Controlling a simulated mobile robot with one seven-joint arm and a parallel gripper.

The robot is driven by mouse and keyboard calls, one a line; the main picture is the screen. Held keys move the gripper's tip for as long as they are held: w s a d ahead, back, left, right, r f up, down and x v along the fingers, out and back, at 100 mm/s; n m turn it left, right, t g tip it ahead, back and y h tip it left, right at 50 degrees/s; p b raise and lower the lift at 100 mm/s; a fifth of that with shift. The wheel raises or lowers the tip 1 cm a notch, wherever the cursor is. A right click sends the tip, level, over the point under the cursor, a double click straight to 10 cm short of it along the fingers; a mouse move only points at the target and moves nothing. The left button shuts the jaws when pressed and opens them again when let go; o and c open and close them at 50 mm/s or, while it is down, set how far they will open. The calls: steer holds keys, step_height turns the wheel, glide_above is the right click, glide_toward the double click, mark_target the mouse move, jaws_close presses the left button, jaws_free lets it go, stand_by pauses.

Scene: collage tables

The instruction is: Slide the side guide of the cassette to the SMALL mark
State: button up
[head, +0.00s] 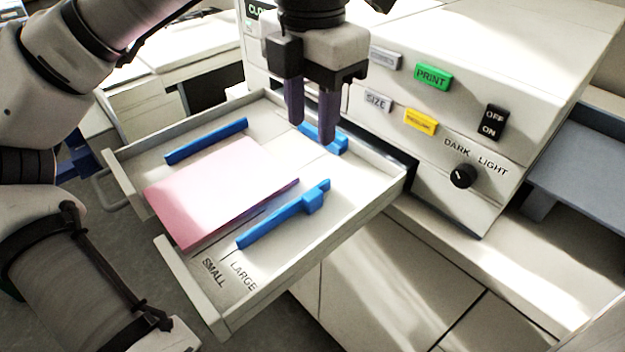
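The cassette (122,183) is a pale open tray pulled out from the machine, with a stack of pink paper (215,190) in it. The blue side guide (285,214), with a raised block towards its far end, lies to the right of the paper with a narrow gap between them. Its near end is closer to the LARGE mark (243,276) than to the SMALL mark (213,273). My gripper (312,131) points down over the cassette's far end, its two purple fingers apart with nothing seen between them. Its fingers partly hide a blue end guide (338,143).
Another blue guide (206,141) lies along the paper's left side. The machine's front panel (440,130), with buttons, a switch and a black knob (463,176), rises close behind and right of my gripper. A grey tray (590,150) juts out at right.

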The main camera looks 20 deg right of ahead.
mark_target(312, 194)
step_height(312, 194, down, 13)
steer(key=shift+f+p, duration=0.15)
steer(key=shift+p, duration=0.75)
jaws_close()
